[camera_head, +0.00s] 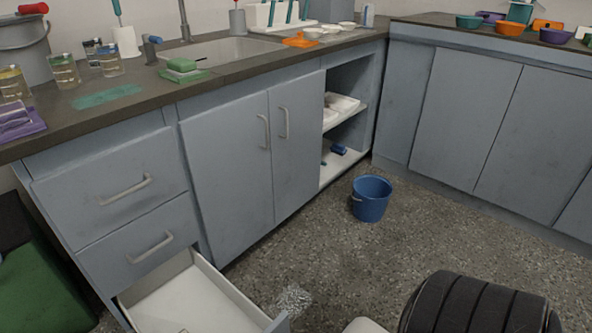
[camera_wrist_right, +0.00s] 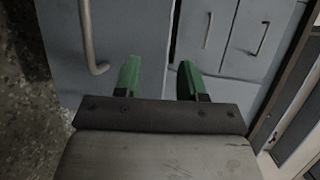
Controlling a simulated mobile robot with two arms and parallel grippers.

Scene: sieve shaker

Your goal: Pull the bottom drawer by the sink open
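The bottom drawer (camera_head: 190,298) by the sink is pulled out in the head view. Its white inside is empty where it shows, and its front is cut off by the lower edge. Two shut drawers with pale bar handles sit above it, the upper (camera_head: 125,190) and the middle (camera_head: 150,247). My right gripper (camera_wrist_right: 160,80) shows in the right wrist view, its two green fingers apart with nothing between them. My left gripper is not in view.
The sink (camera_head: 215,50) is in the counter above two shut doors (camera_head: 225,165). A blue bucket (camera_head: 371,200) stands on the speckled floor by an open shelf. A green object (camera_head: 40,285) is at the lower left. The floor right of the open drawer is mostly clear.

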